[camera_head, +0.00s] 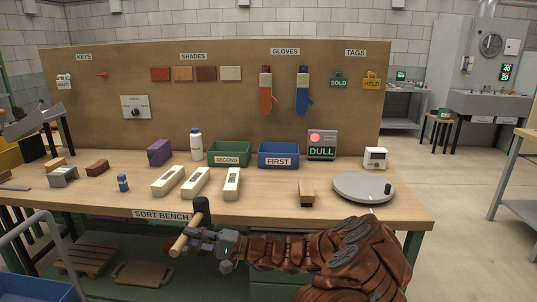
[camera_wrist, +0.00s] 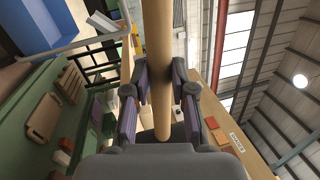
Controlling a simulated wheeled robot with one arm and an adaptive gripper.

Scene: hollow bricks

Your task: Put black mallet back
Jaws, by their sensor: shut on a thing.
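The black mallet has a dark head (camera_head: 202,211) and a pale wooden handle (camera_head: 183,238). My gripper (camera_head: 192,243) is shut on the handle, in front of the bench's front edge near the "SORT BENCH" label. The handle is tilted in the head view, with the head at its upper right. In the wrist view the handle (camera_wrist: 158,40) runs between the two fingers of my gripper (camera_wrist: 162,92).
The bench top (camera_head: 270,193) holds a green bin (camera_head: 229,160) labelled SECOND, a blue bin (camera_head: 278,162) labelled FIRST, several pale hollow bricks (camera_head: 196,183), a small wooden block (camera_head: 307,195) and a round grey turntable (camera_head: 360,184). A lower shelf has wooden boards (camera_head: 143,273).

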